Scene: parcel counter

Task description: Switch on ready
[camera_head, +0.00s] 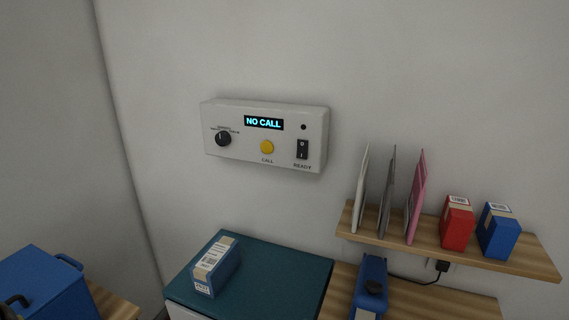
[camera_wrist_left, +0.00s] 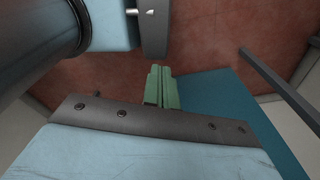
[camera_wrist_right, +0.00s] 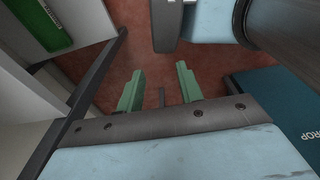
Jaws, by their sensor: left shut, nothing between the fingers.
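A white control panel (camera_head: 265,135) is on the wall. Its display (camera_head: 264,122) reads NO CALL. The black READY rocker switch (camera_head: 302,149) is at its lower right, under a small dark round lamp (camera_head: 304,127). A yellow CALL button (camera_head: 267,147) is in the middle and a black knob (camera_head: 223,139) is at the left. My left gripper (camera_wrist_left: 162,88) is shut and empty in the left wrist view. My right gripper (camera_wrist_right: 160,90) is open and empty in the right wrist view. Neither gripper shows in the head view, and the panel shows in neither wrist view.
Below the panel, a blue box (camera_head: 215,266) lies on a teal-topped surface (camera_head: 270,275). A wooden shelf (camera_head: 375,238) at the right holds upright envelopes (camera_head: 416,200), a red box (camera_head: 457,222) and a blue box (camera_head: 498,231). A blue lidded bin (camera_head: 45,285) stands at lower left.

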